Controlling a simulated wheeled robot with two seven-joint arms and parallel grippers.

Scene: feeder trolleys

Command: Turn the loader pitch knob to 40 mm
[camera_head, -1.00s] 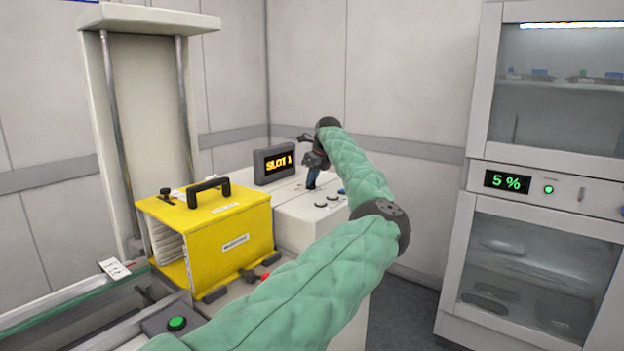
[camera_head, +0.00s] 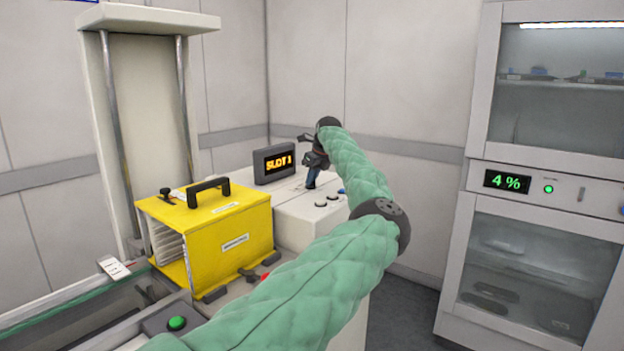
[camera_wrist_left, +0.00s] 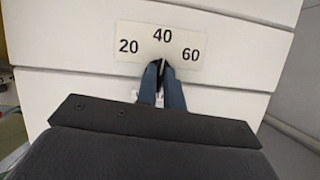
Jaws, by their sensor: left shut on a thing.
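The loader pitch knob (camera_wrist_left: 160,68) shows in the left wrist view as a small dark piece between my fingertips, mostly hidden by them. Its scale label (camera_wrist_left: 162,46) reads 20, 40 and 60, and the knob lies just below the 40. The exact way its pointer faces is hard to tell. My left gripper (camera_wrist_left: 161,72) is shut on the knob. My right gripper is not in view.
A yellow magazine (camera_head: 235,240) with a black handle stands left of the housing. A green button (camera_head: 177,323) is at the lower left. A glass-door cabinet (camera_head: 470,250) showing 4 % stands at the right.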

